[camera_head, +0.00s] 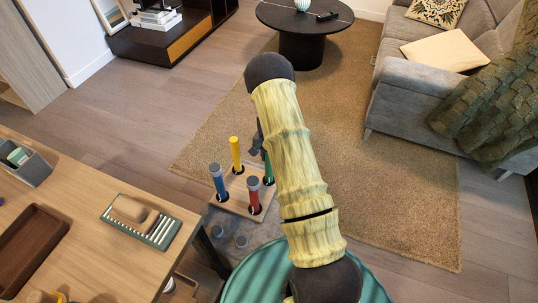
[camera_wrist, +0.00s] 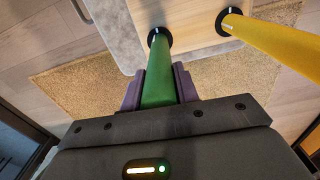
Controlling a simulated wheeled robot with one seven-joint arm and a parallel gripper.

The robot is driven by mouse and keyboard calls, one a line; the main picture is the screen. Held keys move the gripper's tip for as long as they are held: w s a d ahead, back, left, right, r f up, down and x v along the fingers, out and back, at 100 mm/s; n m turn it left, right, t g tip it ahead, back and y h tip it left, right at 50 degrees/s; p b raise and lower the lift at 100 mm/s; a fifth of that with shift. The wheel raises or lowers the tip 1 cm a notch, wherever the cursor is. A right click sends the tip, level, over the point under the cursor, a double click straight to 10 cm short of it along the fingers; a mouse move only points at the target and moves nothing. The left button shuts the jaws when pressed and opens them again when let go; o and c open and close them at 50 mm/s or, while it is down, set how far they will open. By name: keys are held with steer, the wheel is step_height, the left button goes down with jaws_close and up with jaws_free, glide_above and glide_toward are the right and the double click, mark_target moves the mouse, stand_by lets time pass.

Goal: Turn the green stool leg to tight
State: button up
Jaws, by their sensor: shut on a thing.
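The green stool leg (camera_wrist: 158,75) stands in a dark socket on the wooden stool seat in the wrist view. My gripper (camera_wrist: 158,88) is shut on it, with a purple-grey finger on each side. In the head view the green leg (camera_head: 268,166) is mostly hidden behind my arm, and my gripper (camera_head: 257,148) shows only in part beside it. The seat (camera_head: 234,184) also carries a yellow leg (camera_head: 236,154), a blue leg (camera_head: 217,181) and a red leg (camera_head: 253,194). The yellow leg also shows in the wrist view (camera_wrist: 275,42). How tight the green leg is cannot be seen.
A grey sofa (camera_head: 410,100) stands at the right. The tan rug (camera_head: 400,210) is mostly clear.

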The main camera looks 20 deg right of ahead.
steer(key=m+p, duration=0.1)
steer(key=m, duration=0.3)
steer(key=shift+m, duration=0.4)
steer(key=o, duration=1)
steer(key=shift+c, duration=0.2)
steer(key=shift+r, duration=0.1)
step_height(320, 180, up, 17)
steer(key=p, duration=0.2)
steer(key=shift+r, duration=0.1)
